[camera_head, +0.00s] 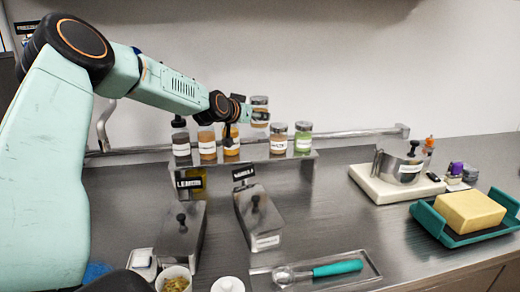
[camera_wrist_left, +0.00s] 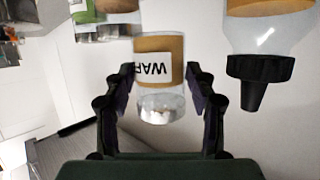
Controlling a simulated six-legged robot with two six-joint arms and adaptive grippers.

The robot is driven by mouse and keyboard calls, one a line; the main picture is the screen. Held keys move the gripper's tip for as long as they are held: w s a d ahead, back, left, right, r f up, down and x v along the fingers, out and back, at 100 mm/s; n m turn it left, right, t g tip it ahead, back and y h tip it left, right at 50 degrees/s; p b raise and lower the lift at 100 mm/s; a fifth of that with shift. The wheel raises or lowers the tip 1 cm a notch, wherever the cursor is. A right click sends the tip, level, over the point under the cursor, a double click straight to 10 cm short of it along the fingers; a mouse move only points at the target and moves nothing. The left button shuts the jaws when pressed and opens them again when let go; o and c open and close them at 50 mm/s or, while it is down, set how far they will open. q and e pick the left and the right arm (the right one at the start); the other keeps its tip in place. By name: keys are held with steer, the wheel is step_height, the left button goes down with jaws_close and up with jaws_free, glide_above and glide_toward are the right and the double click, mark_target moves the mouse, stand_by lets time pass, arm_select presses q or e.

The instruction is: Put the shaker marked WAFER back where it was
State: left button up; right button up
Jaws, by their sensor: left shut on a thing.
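The WAFER shaker (camera_head: 259,112) has a clear jar, a grey lid and tan contents. My left gripper (camera_head: 246,113) is shut on it and holds it raised over the shelf (camera_head: 255,157), above the gap between a yellow-orange shaker (camera_head: 231,141) and a tan one (camera_head: 278,138). In the left wrist view the shaker (camera_wrist_left: 160,103) sits between the two fingers (camera_wrist_left: 163,105), its label upside down and partly readable as "WAF". My right gripper is not in view.
Other shakers on the shelf are a dark-topped one (camera_head: 181,142), an orange one (camera_head: 207,144) and a green one (camera_head: 303,138). A rail (camera_head: 350,134) runs behind. Lidded metal bins (camera_head: 260,218) stand in front. A squeeze bottle (camera_wrist_left: 258,65) shows close by in the wrist view.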

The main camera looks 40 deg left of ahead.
arm_select(q)
steer(key=f, duration=0.2)
steer(key=f+b, duration=0.1)
steer(key=f, duration=0.1)
steer(key=shift+s+d+f, duration=0.1)
steer(key=shift+d+f, duration=0.1)
steer(key=shift+f, duration=0.2)
steer(key=shift+a+f+b, duration=0.1)
steer(key=shift+f+b, duration=0.2)
steer(key=shift+f, duration=0.2)
step_height(320, 180, down, 3)
steer(key=shift+s+f+b, duration=0.1)
steer(key=shift+f+b, duration=0.05)
steer(key=shift+b, duration=0.3)
steer(key=shift+w, duration=0.2)
steer(key=o, duration=0.7)
steer(key=shift+f, duration=0.1)
steer(key=shift+o, duration=1.1)
steer(key=shift+s, duration=0.25)
steer(key=shift+w, duration=0.15)
